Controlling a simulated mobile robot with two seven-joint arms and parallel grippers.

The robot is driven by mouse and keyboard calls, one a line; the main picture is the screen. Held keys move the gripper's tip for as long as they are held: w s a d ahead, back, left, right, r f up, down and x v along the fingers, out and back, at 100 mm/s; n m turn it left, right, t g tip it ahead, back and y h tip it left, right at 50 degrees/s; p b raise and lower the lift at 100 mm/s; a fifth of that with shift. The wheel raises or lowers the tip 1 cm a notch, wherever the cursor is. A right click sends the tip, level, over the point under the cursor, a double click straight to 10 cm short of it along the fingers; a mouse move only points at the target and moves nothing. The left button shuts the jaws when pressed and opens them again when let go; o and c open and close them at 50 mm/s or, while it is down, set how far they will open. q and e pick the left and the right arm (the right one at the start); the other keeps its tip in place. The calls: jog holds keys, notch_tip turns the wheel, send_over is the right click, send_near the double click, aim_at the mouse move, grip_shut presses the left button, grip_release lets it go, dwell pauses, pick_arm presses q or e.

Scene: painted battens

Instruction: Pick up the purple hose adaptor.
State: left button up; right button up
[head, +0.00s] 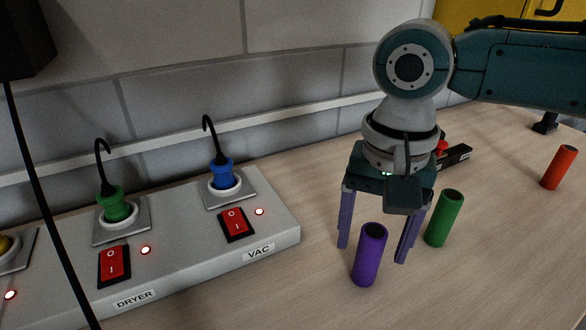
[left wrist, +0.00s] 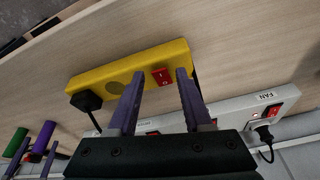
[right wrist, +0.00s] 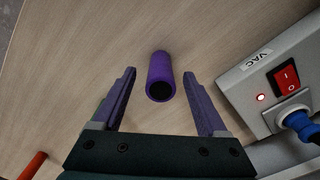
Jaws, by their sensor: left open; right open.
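The purple hose adaptor (head: 369,258) stands upright on the wooden worktop, right of the grey power strip. My right gripper (head: 372,254) points down over it, open, with one finger to each side. In the right wrist view the adaptor (right wrist: 160,72) shows between the two open fingertips (right wrist: 159,74), with a gap on both sides. It also shows at the left of the left wrist view (left wrist: 44,135). My left gripper (left wrist: 160,73) is open and empty over a yellow power strip (left wrist: 125,78); it is outside the head view.
A green cylinder (head: 444,218) stands close to the right finger. An orange-red cylinder (head: 559,168) is farther right. The grey strip (head: 270,205) carries switches and the green (head: 117,205) and blue (head: 222,174) plugs. Worktop at the front right is clear.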

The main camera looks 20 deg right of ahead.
grip_shut()
dwell(0.6)
